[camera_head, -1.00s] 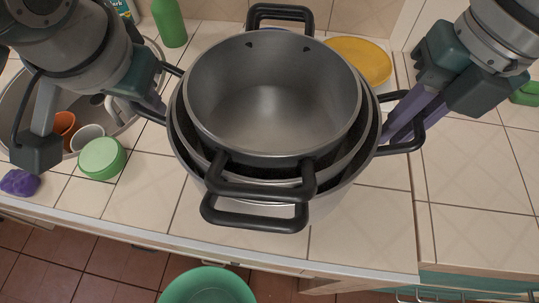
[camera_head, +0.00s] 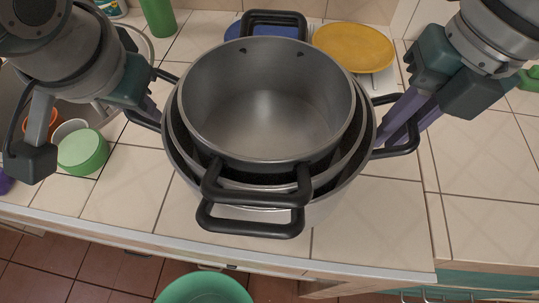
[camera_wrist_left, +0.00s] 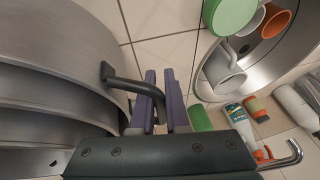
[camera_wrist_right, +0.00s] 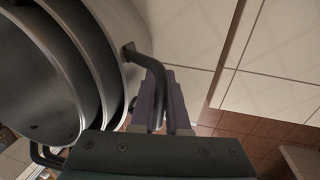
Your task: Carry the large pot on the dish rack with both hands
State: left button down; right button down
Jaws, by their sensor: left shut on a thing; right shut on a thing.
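The large pot (camera_head: 330,207) is a wide grey metal pot with black loop handles, and smaller pots (camera_head: 268,105) are nested inside it. It appears roughly level over the front of the tiled counter; whether its base touches the counter is hidden. My left gripper (camera_head: 151,108) is shut on its left handle, which also shows between the purple fingers in the left wrist view (camera_wrist_left: 140,88). My right gripper (camera_head: 402,117) is shut on its right handle, also seen in the right wrist view (camera_wrist_right: 148,62). The dish rack is hard to make out behind the pot.
A yellow plate (camera_head: 353,48) and a blue plate (camera_head: 262,32) are behind the pot. A sink (camera_wrist_left: 250,50) with cups and a green bowl (camera_head: 82,151) lie to the left. Bare counter (camera_head: 470,190) extends to the right. A green round object (camera_head: 204,290) is below the front edge.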

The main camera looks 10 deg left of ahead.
aim_at(132, 117)
pick_arm(q)
jog(key=c, duration=0.9)
grip_release()
jog(key=shift+f, duration=0.15)
pick_arm(e)
jog(key=c, duration=0.9)
grip_release()
jog(key=shift+f, duration=0.15)
pick_arm(q)
jog(key=v, duration=0.6)
jog(key=shift+r, duration=0.4)
jog(key=shift+s+d+r, duration=0.15)
jog(key=shift+s+r, duration=0.2)
jog(key=shift+r, duration=0.15)
pick_arm(e)
jog(key=r, duration=0.4)
jog(key=d+r, duration=0.1)
jog(key=r, duration=0.3)
jog(key=d+r, duration=0.1)
jog(key=r, duration=0.2)
jog(key=shift+d+r, duration=0.2)
jog(key=shift+r, duration=0.2)
pick_arm(q)
jog(key=shift+s, duration=0.1)
pick_arm(e)
jog(key=shift+s, duration=0.1)
